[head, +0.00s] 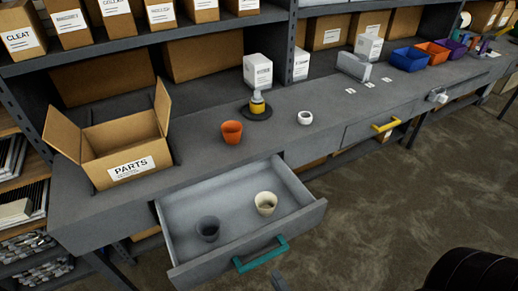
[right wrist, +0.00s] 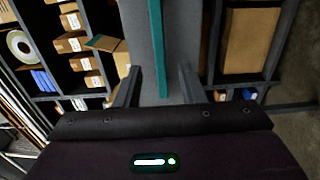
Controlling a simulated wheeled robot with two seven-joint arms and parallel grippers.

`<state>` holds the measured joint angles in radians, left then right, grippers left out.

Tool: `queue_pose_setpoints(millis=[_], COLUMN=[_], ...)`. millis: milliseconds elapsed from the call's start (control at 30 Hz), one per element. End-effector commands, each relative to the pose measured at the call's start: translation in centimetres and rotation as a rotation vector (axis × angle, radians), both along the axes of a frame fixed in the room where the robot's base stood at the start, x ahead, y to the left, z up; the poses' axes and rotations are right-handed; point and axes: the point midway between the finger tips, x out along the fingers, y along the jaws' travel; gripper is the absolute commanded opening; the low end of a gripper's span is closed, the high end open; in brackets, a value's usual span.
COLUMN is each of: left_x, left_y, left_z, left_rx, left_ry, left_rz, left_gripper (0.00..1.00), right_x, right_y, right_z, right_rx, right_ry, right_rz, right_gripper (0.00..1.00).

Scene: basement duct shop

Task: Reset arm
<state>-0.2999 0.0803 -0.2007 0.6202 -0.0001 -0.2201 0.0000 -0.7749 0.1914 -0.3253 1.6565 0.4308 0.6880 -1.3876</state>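The open drawer (head: 180,205) sticks out from the bench and holds a dark grey cup (head: 208,229) and a cream cup (head: 266,203). Its teal handle (head: 260,255) is on the front face. In the right wrist view, the teal handle (right wrist: 157,45) runs upright in the picture between the two spread fingers of my right gripper (right wrist: 159,68). The fingers are apart with a gap on each side of the handle. My left gripper is not in view.
On the bench (head: 205,110) stand an open PARTS box (head: 125,150), an orange cup (head: 232,132), a white ring-like item (head: 305,118) and a yellow-and-grey item on a dark disc (head: 258,106). A closed drawer with a yellow handle (head: 386,126) is to the right. The floor (head: 410,200) is clear.

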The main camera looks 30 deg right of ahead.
Motion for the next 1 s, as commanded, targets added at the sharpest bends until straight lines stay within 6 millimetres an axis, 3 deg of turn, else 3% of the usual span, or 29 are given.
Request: queue_pose_setpoints(millis=[167, 267, 367, 467, 600, 700, 833, 1000], left_x=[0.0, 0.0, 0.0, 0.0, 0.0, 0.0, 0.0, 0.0], left_y=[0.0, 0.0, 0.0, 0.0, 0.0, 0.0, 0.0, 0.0], left_z=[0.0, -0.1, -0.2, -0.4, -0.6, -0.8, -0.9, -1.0], left_rx=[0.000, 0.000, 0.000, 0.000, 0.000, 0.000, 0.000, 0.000], left_ry=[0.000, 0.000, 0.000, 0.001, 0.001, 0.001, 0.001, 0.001], left_rz=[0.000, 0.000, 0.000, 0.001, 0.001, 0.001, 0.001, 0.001], left_gripper=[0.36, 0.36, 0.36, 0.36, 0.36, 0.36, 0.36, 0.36], right_x=[0.0, 0.0, -0.5, -2.0, -6.0, -10.2, -15.5, -19.5], right_y=[0.0, -0.2, -0.6, -1.5, -2.9, -3.8, -4.3, -4.4], right_z=[-0.4, -2.8, -8.0, -15.2, -25.0, -30.5, -34.9, -36.8], right_rx=[0.008, 0.059, 0.182, 0.357, 0.630, 0.805, 0.970, 1.059], right_ry=[0.009, 0.075, 0.222, 0.437, 0.757, 0.959, 1.144, 1.244], right_rz=[0.000, 0.001, -0.013, -0.076, -0.271, -0.477, -0.759, -0.980], right_gripper=[0.36, 0.36, 0.36, 0.36, 0.36, 0.36, 0.36, 0.36])
